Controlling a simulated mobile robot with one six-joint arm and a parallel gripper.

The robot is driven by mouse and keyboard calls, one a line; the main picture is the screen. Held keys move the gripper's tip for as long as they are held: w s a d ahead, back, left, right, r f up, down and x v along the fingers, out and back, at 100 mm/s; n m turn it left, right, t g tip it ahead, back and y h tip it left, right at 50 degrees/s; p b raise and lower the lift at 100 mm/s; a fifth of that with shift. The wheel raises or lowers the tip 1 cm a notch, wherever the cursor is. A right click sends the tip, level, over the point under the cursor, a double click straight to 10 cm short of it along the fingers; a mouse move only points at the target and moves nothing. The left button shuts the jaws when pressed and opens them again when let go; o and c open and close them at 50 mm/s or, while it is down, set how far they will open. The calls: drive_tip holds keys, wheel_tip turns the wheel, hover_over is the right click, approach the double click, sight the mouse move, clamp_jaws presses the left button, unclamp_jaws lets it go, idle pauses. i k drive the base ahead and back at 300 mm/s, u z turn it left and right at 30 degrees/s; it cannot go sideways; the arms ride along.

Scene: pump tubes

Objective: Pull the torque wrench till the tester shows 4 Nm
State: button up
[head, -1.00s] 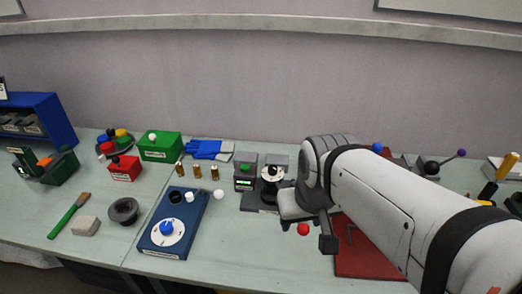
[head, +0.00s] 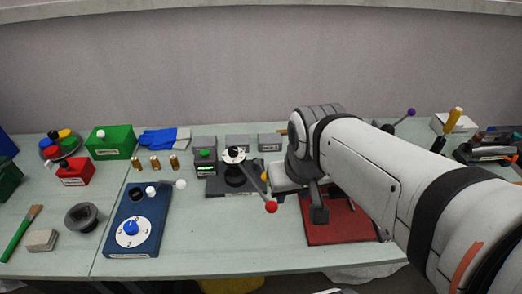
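The torque tester stands on a dark base plate (head: 222,187) left of my arm, with a black post topped by a white dial (head: 233,155). A lever that looks like the torque wrench runs from the post toward the front right and ends in a red ball (head: 271,207). Beside the post is a grey block (head: 205,160) with a green knob and a small display; its figures are too small to read. My gripper (head: 318,207) points down to the right of the red ball, apart from it in the picture. My arm hides most of the gripper, so its opening does not show.
The table in front of the tester is clear.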

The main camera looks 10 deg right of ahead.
sight(272, 207)
drive_tip(key=z, duration=0.75)
drive_tip(key=k, duration=1.25)
drive_tip(key=u, duration=0.4)
drive_tip(key=i, duration=0.5)
drive_tip(key=u, duration=0.05)
